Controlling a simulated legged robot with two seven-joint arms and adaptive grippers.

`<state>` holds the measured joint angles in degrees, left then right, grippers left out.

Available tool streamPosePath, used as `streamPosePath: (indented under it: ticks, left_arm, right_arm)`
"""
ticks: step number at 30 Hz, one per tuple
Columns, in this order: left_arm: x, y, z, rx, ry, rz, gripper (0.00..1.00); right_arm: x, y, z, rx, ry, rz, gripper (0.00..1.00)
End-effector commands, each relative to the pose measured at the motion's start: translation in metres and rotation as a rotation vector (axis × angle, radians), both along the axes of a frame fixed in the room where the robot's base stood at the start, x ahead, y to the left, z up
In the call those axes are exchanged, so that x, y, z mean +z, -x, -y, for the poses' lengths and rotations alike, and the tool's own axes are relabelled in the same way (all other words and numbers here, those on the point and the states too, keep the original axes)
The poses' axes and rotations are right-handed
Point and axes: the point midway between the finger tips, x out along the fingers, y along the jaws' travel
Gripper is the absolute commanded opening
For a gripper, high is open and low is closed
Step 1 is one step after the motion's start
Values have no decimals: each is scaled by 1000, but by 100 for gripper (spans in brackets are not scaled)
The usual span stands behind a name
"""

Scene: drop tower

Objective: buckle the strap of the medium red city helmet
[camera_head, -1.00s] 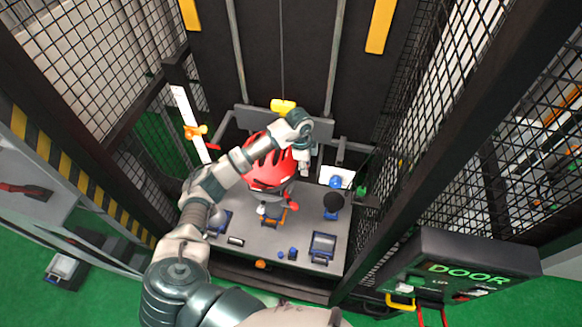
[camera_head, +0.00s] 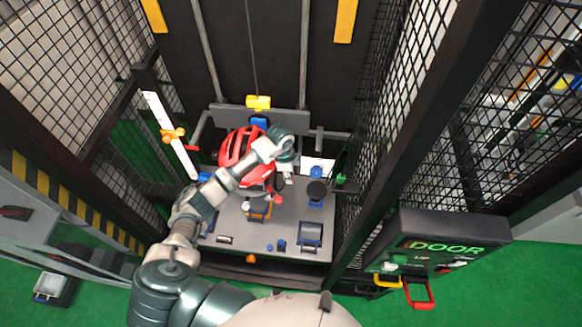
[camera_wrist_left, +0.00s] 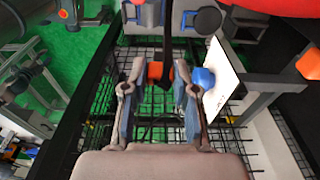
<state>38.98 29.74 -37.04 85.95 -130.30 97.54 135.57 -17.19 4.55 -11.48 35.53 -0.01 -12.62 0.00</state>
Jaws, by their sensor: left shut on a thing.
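The red city helmet (camera_head: 236,150) rests on a stand at the back left of the grey deck, partly hidden by my left arm. A red curved surface, likely the helmet, cuts into the top right corner of the left wrist view (camera_wrist_left: 292,6). My left gripper (camera_head: 284,181) is just right of the helmet. In the wrist view, its fingers (camera_wrist_left: 158,80) stand either side of a small orange-red piece (camera_wrist_left: 155,72) and a dark strap (camera_wrist_left: 168,62), which it seems to grip. Whether the buckle halves touch is too small to tell. My right gripper is out of view.
The grey deck (camera_head: 292,232) carries a black disc on a blue stand (camera_head: 316,190), a blue-framed tray (camera_head: 311,233) and small blue parts. A white sheet (camera_head: 316,166) is behind the disc. Mesh walls (camera_head: 400,110) and the DOOR box (camera_head: 440,240) stand at the right.

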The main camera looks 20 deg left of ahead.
Motion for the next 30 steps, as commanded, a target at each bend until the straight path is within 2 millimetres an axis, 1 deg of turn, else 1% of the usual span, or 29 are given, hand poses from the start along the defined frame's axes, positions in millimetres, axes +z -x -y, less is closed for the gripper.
streamPosePath:
  ticks: [3, 20, 30]
  left_arm:
    - [-10, 9, 0, -1, -1, -1, 13]
    - [-47, 50, 2, 0, -1, -1, 13]
    - [-53, 69, -26, 2, -3, -1, 13]
  right_arm:
    - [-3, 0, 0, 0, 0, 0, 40]
    - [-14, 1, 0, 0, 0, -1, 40]
    - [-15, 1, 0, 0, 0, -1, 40]
